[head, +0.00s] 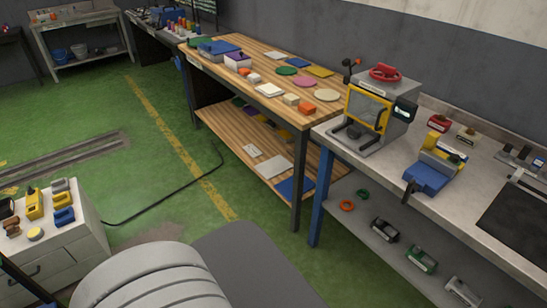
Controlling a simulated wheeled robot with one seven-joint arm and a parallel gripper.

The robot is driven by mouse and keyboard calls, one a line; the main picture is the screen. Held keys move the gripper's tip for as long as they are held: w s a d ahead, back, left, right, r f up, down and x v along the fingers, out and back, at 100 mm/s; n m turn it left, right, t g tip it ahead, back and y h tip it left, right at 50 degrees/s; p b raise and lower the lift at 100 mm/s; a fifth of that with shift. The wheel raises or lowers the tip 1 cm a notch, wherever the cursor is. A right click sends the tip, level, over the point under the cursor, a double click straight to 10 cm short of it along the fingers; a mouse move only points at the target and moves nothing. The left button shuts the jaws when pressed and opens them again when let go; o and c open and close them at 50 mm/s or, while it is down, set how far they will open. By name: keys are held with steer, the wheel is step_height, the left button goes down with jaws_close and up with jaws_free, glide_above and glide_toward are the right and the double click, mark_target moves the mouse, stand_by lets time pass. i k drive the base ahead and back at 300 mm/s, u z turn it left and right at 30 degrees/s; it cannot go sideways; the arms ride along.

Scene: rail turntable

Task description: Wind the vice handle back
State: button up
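A small vice (430,174) with a blue body and yellow jaw parts appears to sit on the grey workbench (480,205) at the right. A dark handle (409,192) hangs at its front left, near the bench's front edge. The handle is small in the picture, and I cannot tell its exact angle. My gripper is not in view. Only grey rounded parts, probably of my own body, show at the bottom, well to the left of the vice.
A machine (384,112) with a yellow-framed window and red handwheel stands left of the vice. A dark mat (518,222) lies to its right. A wooden table (225,75) holds several coloured pieces. A white drawer cabinet (50,250) stands at left. Green floor (165,190) between is mostly clear, crossed by a cable.

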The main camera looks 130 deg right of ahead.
mark_target(412, 187)
steer(key=z, duration=2.9)
steer(key=k, duration=0.3)
steer(key=z, duration=0.9)
steer(key=i, duration=1.45)
steer(key=z, duration=1.6)
